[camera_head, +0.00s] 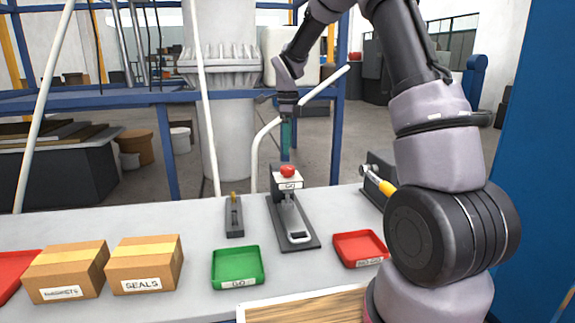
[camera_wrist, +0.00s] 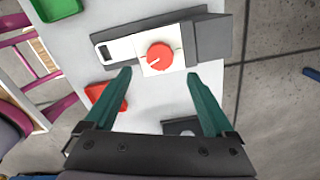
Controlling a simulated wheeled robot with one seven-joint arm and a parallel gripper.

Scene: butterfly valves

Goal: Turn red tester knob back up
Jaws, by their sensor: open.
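The red tester knob (camera_head: 288,171) sits on top of the tester (camera_head: 293,225), a grey stand with a white head labelled GO, on the bench. In the wrist view the red knob (camera_wrist: 159,57) is round with a pale pointer mark, aimed toward the lower left. My gripper (camera_head: 286,155) is above the knob in the head view, pointing down. In the wrist view my gripper (camera_wrist: 161,75) has its two green fingers spread wide, with the knob showing between and just beyond the tips. The fingers are apart from the knob and hold nothing.
A green GO tray (camera_head: 237,283) and a red NO-GO tray (camera_head: 360,235) flank the tester's front. A dark slotted fixture (camera_head: 234,218) stands left of it. A yellow-handled tool (camera_head: 378,182) is at right. A SEALS box (camera_head: 145,266) and another carton (camera_head: 66,273) stand left.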

